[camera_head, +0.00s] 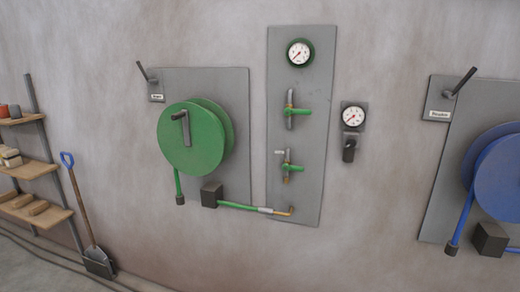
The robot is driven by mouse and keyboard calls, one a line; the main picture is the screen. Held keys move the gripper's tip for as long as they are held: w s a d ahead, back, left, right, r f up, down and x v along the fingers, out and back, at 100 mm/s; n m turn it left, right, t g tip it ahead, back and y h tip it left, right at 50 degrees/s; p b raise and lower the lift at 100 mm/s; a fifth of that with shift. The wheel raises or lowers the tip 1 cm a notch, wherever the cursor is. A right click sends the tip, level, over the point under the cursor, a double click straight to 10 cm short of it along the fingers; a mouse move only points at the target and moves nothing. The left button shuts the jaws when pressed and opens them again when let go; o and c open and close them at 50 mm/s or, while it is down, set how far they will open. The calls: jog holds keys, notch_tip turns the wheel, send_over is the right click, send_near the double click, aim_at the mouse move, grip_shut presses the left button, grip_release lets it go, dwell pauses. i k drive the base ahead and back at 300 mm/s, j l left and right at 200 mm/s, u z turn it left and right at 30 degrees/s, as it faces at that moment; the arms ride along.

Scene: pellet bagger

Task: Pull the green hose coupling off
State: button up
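The green hose (238,206) runs from a dark box (211,195) below the green reel (190,140) to the right. Its pale grey coupling (266,210) sits at the hose end and meets a brass elbow fitting (287,211) low on the tall grey panel. The coupling appears joined to the fitting. A second green hose length (178,182) hangs from the reel to a dark end piece (180,199). My gripper is not in view.
The grey panel (299,190) carries a gauge (299,52) and two green-handled valves (296,110). A smaller gauge (353,117) hangs to its right. A blue reel (500,175) is at far right. Shelves (30,170) and a shovel (82,205) stand at left.

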aim_at(261, 210)
jog(key=i+l, duration=0.2)
jog(key=i, duration=0.3)
jog(key=i+l, duration=0.25)
jog(key=i, duration=0.25)
jog(key=i+j, duration=0.2)
jog(key=u, duration=0.05)
